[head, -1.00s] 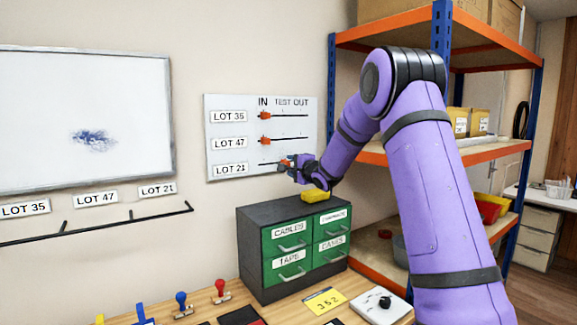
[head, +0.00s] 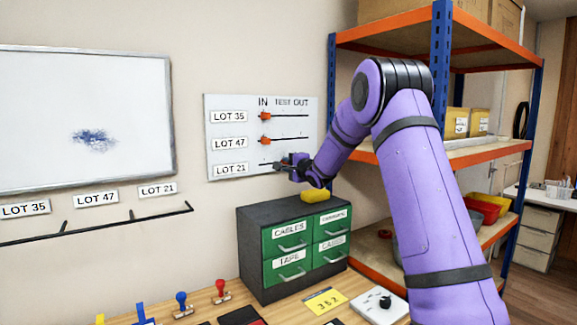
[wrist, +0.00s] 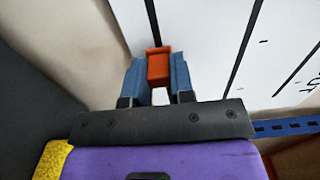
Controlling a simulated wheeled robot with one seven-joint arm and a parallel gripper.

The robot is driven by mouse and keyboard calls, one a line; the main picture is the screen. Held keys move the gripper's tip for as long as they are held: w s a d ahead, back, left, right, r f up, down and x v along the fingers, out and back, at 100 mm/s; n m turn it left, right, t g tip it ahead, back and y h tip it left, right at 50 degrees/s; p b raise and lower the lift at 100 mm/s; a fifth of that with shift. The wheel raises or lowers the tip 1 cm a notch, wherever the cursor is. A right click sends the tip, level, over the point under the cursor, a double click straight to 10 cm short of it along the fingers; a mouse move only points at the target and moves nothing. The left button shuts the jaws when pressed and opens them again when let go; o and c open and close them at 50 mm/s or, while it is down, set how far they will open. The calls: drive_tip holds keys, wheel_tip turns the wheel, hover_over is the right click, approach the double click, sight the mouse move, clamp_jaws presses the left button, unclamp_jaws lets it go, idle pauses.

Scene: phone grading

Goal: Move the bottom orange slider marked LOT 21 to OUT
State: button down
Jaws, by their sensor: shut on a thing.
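The test board (head: 222,105) on the wall has three horizontal tracks under IN, TEST and OUT. The bottom orange slider, on the LOT 21 row (head: 230,170), shows in the wrist view (wrist: 158,66) between the two blue fingers of my gripper (wrist: 157,60). My gripper is shut on it. In the head view my gripper (head: 283,164) is at the LOT 21 track, roughly below TEST, and mostly hides the slider. The LOT 35 slider (head: 265,116) and LOT 47 slider (head: 265,142) sit at IN.
A drawer cabinet (head: 255,255) with green drawers stands below the board, with a yellow object (head: 316,195) on top. An orange and blue shelf rack (head: 445,85) stands close on the right. A whiteboard (head: 85,105) hangs on the left.

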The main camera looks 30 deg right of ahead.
drive_tip(key=d, duration=0.8)
drive_tip(key=shift+w+d, duration=0.15)
drive_tip(key=shift+w, duration=0.15)
drive_tip(key=c, duration=1)
unclamp_jaws()
drive_tip(key=shift+d, duration=0.1)
drive_tip(key=shift+o, duration=0.2)
drive_tip(key=s, duration=1)
drive_tip(key=shift+s+d, duration=0.35)
drive_tip(key=shift+d, duration=0.05)
